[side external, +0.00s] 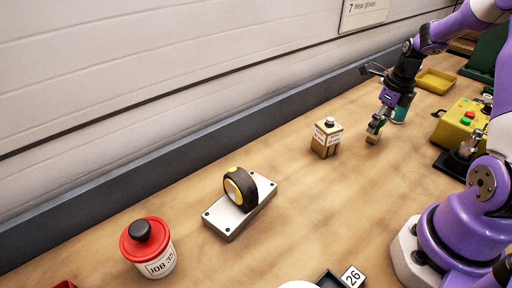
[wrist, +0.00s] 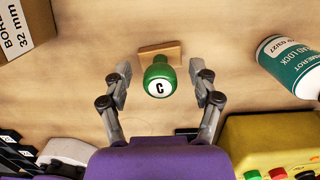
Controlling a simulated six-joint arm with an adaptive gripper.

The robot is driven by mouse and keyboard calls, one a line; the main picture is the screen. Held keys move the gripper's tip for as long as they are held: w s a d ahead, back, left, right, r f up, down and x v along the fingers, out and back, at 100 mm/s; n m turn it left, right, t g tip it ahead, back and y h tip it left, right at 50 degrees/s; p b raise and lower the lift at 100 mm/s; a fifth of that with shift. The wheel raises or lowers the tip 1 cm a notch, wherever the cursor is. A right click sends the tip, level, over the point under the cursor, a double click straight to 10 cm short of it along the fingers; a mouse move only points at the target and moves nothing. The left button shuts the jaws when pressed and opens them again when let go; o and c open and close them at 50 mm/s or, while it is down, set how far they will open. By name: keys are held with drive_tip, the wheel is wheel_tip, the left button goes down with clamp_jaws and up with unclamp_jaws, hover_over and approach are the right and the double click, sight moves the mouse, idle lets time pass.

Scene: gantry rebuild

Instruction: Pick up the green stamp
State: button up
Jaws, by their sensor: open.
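The green stamp (wrist: 159,80) has a rounded green handle with a white cap marked "C" and a wooden base (wrist: 158,50). It is in the upper middle of the wrist view. My gripper (wrist: 160,72) is open, with one finger on each side of the handle and a visible gap on both sides. In the side external view, my gripper (side external: 378,124) points down over the table at the right. The stamp's wooden base (side external: 373,138) shows just below the fingers there; its handle is mostly hidden by them.
A teal can (wrist: 295,65) stands close on the right. A cardboard box (wrist: 25,27) is at upper left. A yellow control box (wrist: 270,145) is at lower right. A wheel on a metal plate (side external: 240,205) and a red-lidded jar (side external: 150,250) stand farther left.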

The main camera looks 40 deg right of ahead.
clamp_jaws()
drive_tip(key=shift+r, duration=0.1)
